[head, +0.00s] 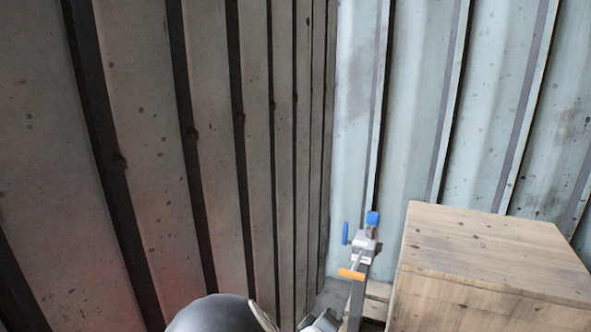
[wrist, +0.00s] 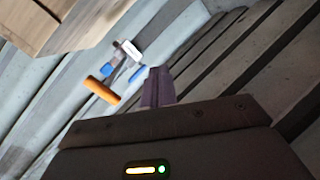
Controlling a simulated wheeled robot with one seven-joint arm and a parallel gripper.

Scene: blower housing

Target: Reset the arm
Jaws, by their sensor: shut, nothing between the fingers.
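My gripper (wrist: 158,86) shows in the wrist view with its dark fingers together and nothing between them. Beyond the fingertips is a metal fitting (wrist: 127,55) with blue parts and an orange handle (wrist: 103,90). I cannot tell how far the fingers are from it, but they do not hold it. The same fitting (head: 364,247) shows in the head view at the lower middle, on an upright post. Rounded grey parts of my arm show at the bottom edge of the head view; the fingers cannot be made out there.
A wooden crate (head: 490,250) stands right of the fitting; it also shows in the wrist view (wrist: 75,25) at upper left. A brown-grey ribbed wall (head: 150,130) on the left meets a pale blue ribbed wall (head: 420,110) in a corner behind the fitting.

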